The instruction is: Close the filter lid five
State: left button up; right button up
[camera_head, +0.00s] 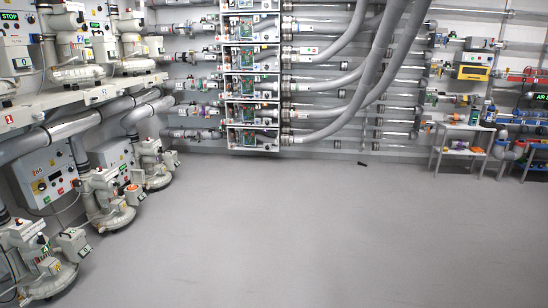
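A vertical stack of white-framed filter boxes stands on the back wall at the centre. Its visible units include an upper one (252,26), a middle one (252,88) and the lowest one (252,138). Green parts show inside their fronts, so several look open. The number markings on them are too small to read, so I cannot tell which is filter five or how its lid stands. Thick grey hoses (365,85) run from the right side of the stack. Neither of my grippers is in view.
Blowers (108,203) and control boxes (48,180) line the left wall, with more on a shelf above. A small white table (465,129) with items stands at the right. A small dark object (362,164) lies on the floor. The grey floor (300,230) is otherwise clear.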

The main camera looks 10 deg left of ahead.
aim_at(137, 176)
jog(key=i, duration=1.95)
jog(key=i+u, duration=0.2)
jog(key=i, duration=0.8)
jog(key=i+l+u, duration=0.2)
jog(key=i, duration=0.8)
jog(key=i+j+u, duration=0.25)
jog(key=i, duration=0.45)
jog(key=i+l+u, duration=0.25)
jog(key=i, duration=0.45)
jog(key=i+u, duration=0.25)
jog(key=i, duration=0.45)
jog(key=i+l+u, duration=0.15)
jog(key=i+u, duration=0.25)
jog(key=i+l+u, duration=0.2)
jog(key=u, duration=0.2)
jog(key=i+l+u, duration=0.6)
jog(key=l+u, duration=0.2)
jog(key=i+l+u, duration=0.2)
jog(key=l+u, duration=0.2)
jog(key=i+l+u, duration=0.1)
jog(key=l+u, duration=0.35)
jog(key=l, duration=0.4)
jog(key=l+u, duration=0.45)
jog(key=l, duration=0.4)
